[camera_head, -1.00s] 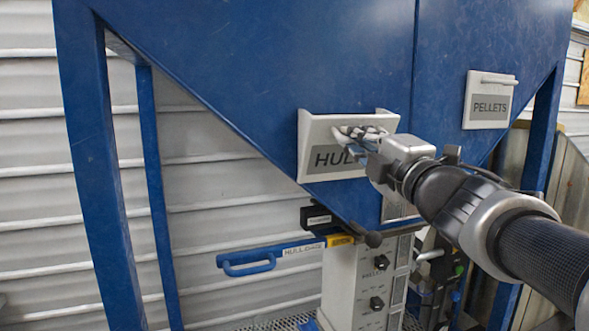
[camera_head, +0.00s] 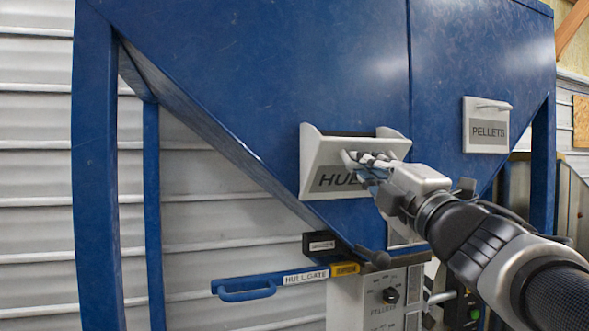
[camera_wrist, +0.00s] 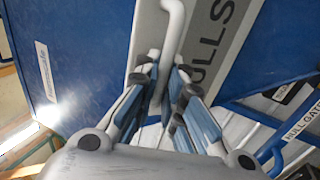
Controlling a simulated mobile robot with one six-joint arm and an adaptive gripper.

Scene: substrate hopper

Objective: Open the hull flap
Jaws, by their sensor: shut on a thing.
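The hull flap (camera_head: 325,166) is a light grey panel with a dark label on the blue hopper's left half. Its top edge is tilted out from the hopper between two side cheeks, and a dark gap shows behind it. My gripper (camera_head: 368,164) is shut on the flap's handle, near the right side of the flap, and hides part of the label. In the wrist view the pale bar handle (camera_wrist: 172,18) runs down between my gripper's fingers (camera_wrist: 165,88). The fingertips hide the part that they hold.
The pellets flap (camera_head: 486,125) is flush on the hopper's right half. Below the hull flap are the blue hull gate handle (camera_head: 247,289) and a control box (camera_head: 385,300). A blue leg (camera_head: 97,180) stands at the left.

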